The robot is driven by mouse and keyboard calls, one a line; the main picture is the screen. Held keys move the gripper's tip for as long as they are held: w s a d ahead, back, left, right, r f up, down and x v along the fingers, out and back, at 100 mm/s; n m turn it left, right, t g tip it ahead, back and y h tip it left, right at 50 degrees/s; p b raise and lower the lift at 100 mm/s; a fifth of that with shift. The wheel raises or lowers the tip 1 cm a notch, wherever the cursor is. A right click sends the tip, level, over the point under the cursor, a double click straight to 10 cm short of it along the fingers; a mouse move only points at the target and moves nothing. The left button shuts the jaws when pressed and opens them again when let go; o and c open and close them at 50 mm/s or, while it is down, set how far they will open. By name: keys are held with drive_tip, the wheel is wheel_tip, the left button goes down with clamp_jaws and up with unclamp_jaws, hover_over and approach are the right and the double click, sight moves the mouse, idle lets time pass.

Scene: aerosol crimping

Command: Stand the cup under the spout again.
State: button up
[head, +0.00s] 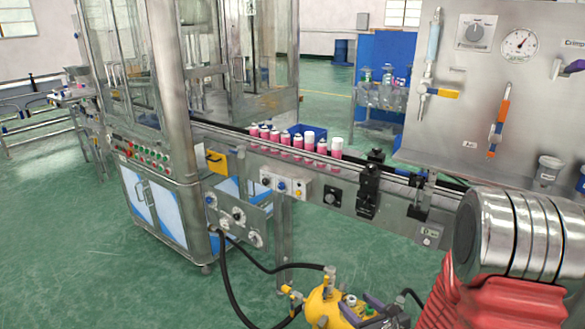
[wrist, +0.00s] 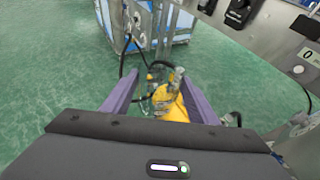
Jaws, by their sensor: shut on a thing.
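My gripper shows at the bottom of the head view (head: 368,306) and in the wrist view (wrist: 159,88), with two purple fingers spread a little apart. Between the fingers is a faint, see-through thing that appears to be the clear cup (wrist: 156,97); its rim and contents are hard to make out. The gripper is shut on it. Behind it is a yellow unit (head: 322,306) with metal fittings on top, also in the wrist view (wrist: 176,108). I cannot tell which fitting is the spout.
A conveyor (head: 345,181) carries several pink cans (head: 297,145). Black hoses (head: 247,298) run near the yellow unit. A steel panel (head: 470,110) with a gauge (head: 519,44) and valves stands at the right. The green floor (head: 95,240) at the left is open.

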wheel_tip(320, 180, up, 12)
drive_tip(key=w+a, duration=0.2)
drive_tip(key=shift+a+m+h, duration=0.15)
drive_tip(key=shift+m+h, duration=0.15)
idle(0.7)
